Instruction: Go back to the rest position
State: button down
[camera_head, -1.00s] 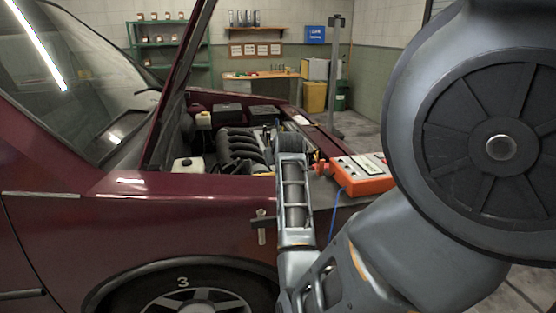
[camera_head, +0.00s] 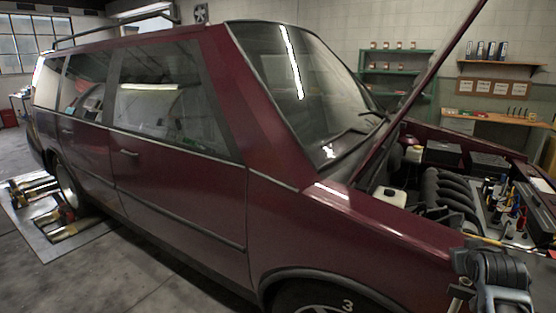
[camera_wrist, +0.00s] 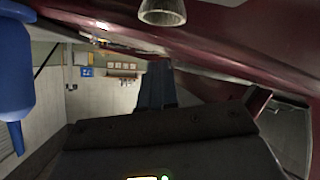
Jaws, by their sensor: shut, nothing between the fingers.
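My gripper (camera_wrist: 156,84) shows in the wrist view as dark fingers closed together, with nothing between them. Its dark body fills the lower middle of that view. In the head view, part of my arm shows at the lower right corner, in front of the car's front fender and engine bay. The fingers cannot be made out there. The dark red car (camera_head: 185,185) stands with its hood raised. Its red bodywork (camera_wrist: 235,25) runs across the top of the wrist view, close to my gripper. I cannot tell the exact gap.
The open engine bay (camera_head: 440,190) holds a tray area with several tools (camera_head: 508,205). A blue object (camera_wrist: 14,65) is at the wrist view's left edge. A grey metal cone (camera_wrist: 162,12) is at its top. Rollers (camera_head: 62,215) lie by the rear wheel. The floor beside the car (camera_head: 130,270) is clear.

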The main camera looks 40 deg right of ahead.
jog(key=w+a+f+n+t+y, duration=0.1)
jog(key=a+f+n+t+y, duration=0.2)
jog(key=a, duration=1.1)
jog(key=w+a+f+n+t+y, duration=0.15)
jog(key=a+n+t, duration=0.25)
jog(key=a, duration=1)
jog(key=s+a+r+n+t+y, duration=0.1)
jog(key=s+a+r+y, duration=0.1)
jog(key=s+a, duration=0.2)
jog(key=s+a+r+n+t+y, duration=0.1)
jog(key=s+a+r+y, duration=0.1)
jog(key=a, duration=0.9)
jog(key=s+a+r+n+t+y, duration=0.1)
jog(key=s+a+r+y, duration=0.2)
jog(key=s+a, duration=0.4)
jog(key=shift+a+r, duration=0.15)
jog(key=shift+r, duration=0.6)
jog(key=shift+s+f, duration=0.1)
